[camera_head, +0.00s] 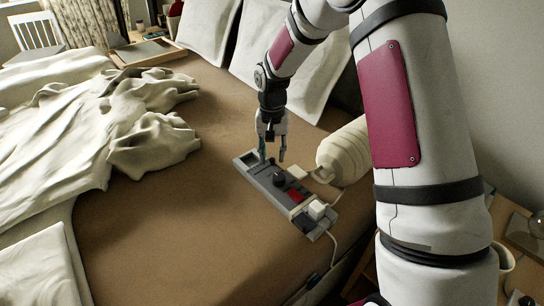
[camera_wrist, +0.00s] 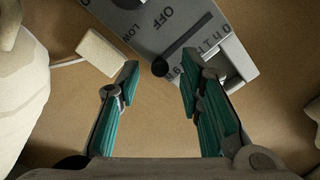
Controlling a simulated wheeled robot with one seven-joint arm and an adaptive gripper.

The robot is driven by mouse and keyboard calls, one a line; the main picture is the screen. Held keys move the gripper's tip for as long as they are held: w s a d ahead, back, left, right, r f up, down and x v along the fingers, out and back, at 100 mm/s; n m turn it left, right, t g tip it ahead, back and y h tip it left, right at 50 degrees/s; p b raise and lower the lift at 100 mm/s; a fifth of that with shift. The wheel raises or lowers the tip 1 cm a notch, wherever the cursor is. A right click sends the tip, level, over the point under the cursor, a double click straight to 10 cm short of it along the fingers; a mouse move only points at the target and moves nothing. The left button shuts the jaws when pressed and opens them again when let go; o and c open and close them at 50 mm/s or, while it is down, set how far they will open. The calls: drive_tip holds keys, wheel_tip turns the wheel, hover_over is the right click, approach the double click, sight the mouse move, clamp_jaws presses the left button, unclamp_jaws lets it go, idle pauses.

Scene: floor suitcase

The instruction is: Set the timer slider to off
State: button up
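A grey control panel (camera_head: 246,172) lies on the brown bed, with a black knob (camera_head: 279,179) and a red part (camera_head: 297,194). In the wrist view the panel (camera_wrist: 150,35) fills the top, with upside-down lettering including OFF and LOW near a round knob (camera_wrist: 128,3). A dark bar with a rounded end (camera_wrist: 186,43) lies across the panel; I cannot tell whether it is the timer slider. A pale grey bracket-like piece (camera_wrist: 238,64) sits at the panel's edge. My gripper (camera_head: 272,159) points down over the panel, open and empty; its teal fingers (camera_wrist: 160,78) are apart.
A white block with a cord (camera_wrist: 100,53) lies beside the panel. White plugs (camera_head: 317,209) sit at the panel's near end, with a cord hanging down. A cream rolled object (camera_head: 342,153) lies to the right. Rumpled pale bedding (camera_head: 130,125) covers the left; brown bed surface lies between.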

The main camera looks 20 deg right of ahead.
sight(253, 175)
drive_tip(key=shift+f, duration=0.25)
clamp_jaws()
drive_tip(key=s+a, duration=0.1)
drive_tip(key=a, duration=0.3)
drive_tip(key=s+a, duration=0.1)
drive_tip(key=a, duration=0.1)
drive_tip(key=shift+s+a, duration=0.3)
drive_tip(key=shift+s, duration=0.05)
